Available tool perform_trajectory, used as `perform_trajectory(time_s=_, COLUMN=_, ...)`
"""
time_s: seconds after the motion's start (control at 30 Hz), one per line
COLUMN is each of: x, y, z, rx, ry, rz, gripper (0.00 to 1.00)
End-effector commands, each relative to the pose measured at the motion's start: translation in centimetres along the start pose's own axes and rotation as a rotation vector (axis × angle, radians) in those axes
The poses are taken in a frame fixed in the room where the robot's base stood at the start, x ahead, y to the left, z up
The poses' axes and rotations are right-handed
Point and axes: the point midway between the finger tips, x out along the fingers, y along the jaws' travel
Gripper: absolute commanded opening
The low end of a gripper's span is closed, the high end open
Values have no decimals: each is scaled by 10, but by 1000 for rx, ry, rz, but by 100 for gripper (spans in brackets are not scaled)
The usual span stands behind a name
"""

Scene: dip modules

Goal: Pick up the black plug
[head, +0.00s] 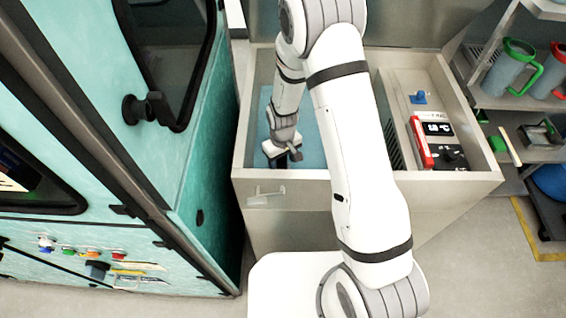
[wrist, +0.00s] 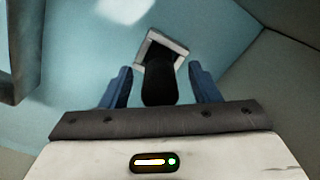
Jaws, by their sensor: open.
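The black plug (wrist: 159,88) shows in the wrist view as a dark rounded body, with a light grey square frame (wrist: 170,42) at its far end. My gripper (wrist: 160,72) is open, with one blue finger on each side of the plug. Narrow gaps show between the fingers and the plug. In the head view my gripper (head: 283,158) is low inside the basin, over its blue floor (head: 310,152). I cannot make out the plug there for certain, as the gripper hides that spot.
Basin walls (head: 250,122) stand close around my gripper. A control panel with a red handle (head: 421,143) and a temperature display (head: 438,128) is at the right. A teal cabinet (head: 205,150) stands at the left. A shelf with cups (head: 510,68) is at the far right.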

Motion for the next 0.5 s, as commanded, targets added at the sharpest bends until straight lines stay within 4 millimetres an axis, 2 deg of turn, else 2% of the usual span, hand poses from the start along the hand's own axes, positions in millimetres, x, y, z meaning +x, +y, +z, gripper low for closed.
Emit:
perform_trajectory(time_s=0.2, x=21, y=1, z=0, rx=1, ry=0, rz=0, gripper=56)
perform_trajectory(time_s=0.5, x=24, y=1, z=0, rx=1, ry=1, rz=0, gripper=56)
